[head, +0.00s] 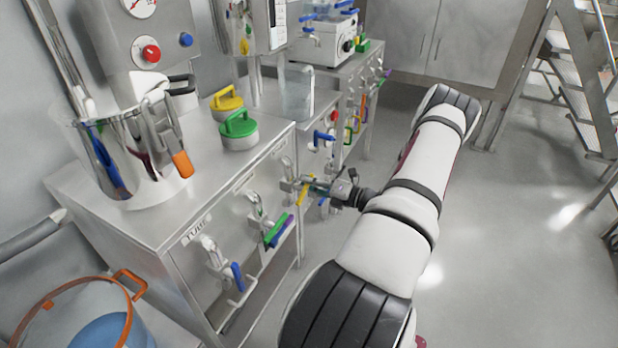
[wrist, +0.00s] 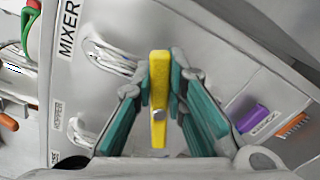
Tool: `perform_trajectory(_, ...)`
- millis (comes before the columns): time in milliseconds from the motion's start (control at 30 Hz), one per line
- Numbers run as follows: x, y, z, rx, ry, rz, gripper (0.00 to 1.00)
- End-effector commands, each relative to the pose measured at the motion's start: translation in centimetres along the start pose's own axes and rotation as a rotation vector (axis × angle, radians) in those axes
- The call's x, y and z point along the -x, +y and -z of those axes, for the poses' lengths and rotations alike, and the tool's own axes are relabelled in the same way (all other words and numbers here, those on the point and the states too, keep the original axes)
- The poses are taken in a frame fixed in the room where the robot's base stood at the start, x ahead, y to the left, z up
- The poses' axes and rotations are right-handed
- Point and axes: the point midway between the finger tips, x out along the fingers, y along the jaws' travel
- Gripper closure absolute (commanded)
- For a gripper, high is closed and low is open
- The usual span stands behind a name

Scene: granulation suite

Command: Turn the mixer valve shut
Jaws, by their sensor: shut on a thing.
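The mixer valve's yellow handle (wrist: 158,98) stands between my gripper's teal fingers (wrist: 158,80) in the wrist view, beside a MIXER label (wrist: 68,32). The fingers are shut on the handle. In the head view my gripper (head: 319,187) reaches to the steel cabinet front from the right, and part of the yellow handle (head: 303,195) shows at its tips. The handle runs up and down in the wrist picture. The fingers and wrist partly hide the valve body, so its exact turn is hard to tell.
Neighbouring valves with a green handle (head: 278,231) and a blue handle (head: 237,276) sit left on the same front. Another blue-handled valve (head: 323,136) is behind. An orange-rimmed bucket (head: 60,300) stands at lower left. The floor (head: 500,240) on the right is clear.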

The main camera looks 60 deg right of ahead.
Motion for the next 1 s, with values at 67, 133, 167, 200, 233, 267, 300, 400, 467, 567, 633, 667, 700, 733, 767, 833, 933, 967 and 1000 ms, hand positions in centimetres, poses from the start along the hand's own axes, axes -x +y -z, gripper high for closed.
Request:
perform_trajectory(67, 0.1, -0.2, 0.3, -0.072, 0.005, 0.001, 1.00)
perform_trajectory(133, 0.1, -0.4, 0.3, -0.133, 0.006, 0.001, 1.00)
perform_trajectory(167, 0.1, -0.4, 0.3, -0.159, 0.006, 0.001, 1.00)
perform_trajectory(200, 0.1, -0.5, 0.3, -0.191, 0.006, 0.001, 1.00)
perform_trajectory(233, 0.1, -0.6, 0.4, -0.215, 0.006, 0.001, 1.00)
perform_trajectory(267, 0.1, -0.7, 0.4, -0.238, 0.006, 0.001, 1.00)
perform_trajectory(300, 0.1, -0.8, 0.4, -0.266, 0.005, 0.001, 1.00)
perform_trajectory(400, 0.1, -0.9, 0.5, -0.330, 0.005, 0.001, 1.00)
perform_trajectory(467, 0.1, -1.0, 0.5, -0.363, 0.005, 0.001, 1.00)
perform_trajectory(567, 0.1, -1.1, 0.5, -0.406, 0.005, 0.001, 1.00)
perform_trajectory(633, 0.1, -1.2, 0.6, -0.430, 0.005, 0.001, 1.00)
perform_trajectory(667, 0.1, -1.2, 0.6, -0.438, 0.005, 0.001, 1.00)
perform_trajectory(700, 0.1, -1.2, 0.6, -0.448, 0.005, 0.001, 1.00)
perform_trajectory(733, 0.1, -1.2, 0.6, -0.455, 0.005, 0.000, 1.00)
perform_trajectory(767, 0.1, -1.2, 0.6, -0.460, 0.005, 0.000, 1.00)
perform_trajectory(833, 0.1, -1.2, 0.6, -0.469, 0.005, 0.000, 1.00)
perform_trajectory(933, 0.1, -1.3, 0.6, -0.476, 0.005, 0.000, 1.00)
perform_trajectory(967, 0.1, -1.3, 0.6, -0.477, 0.005, 0.000, 1.00)
perform_trajectory(1000, 0.1, -1.3, 0.6, -0.478, 0.005, 0.000, 1.00)
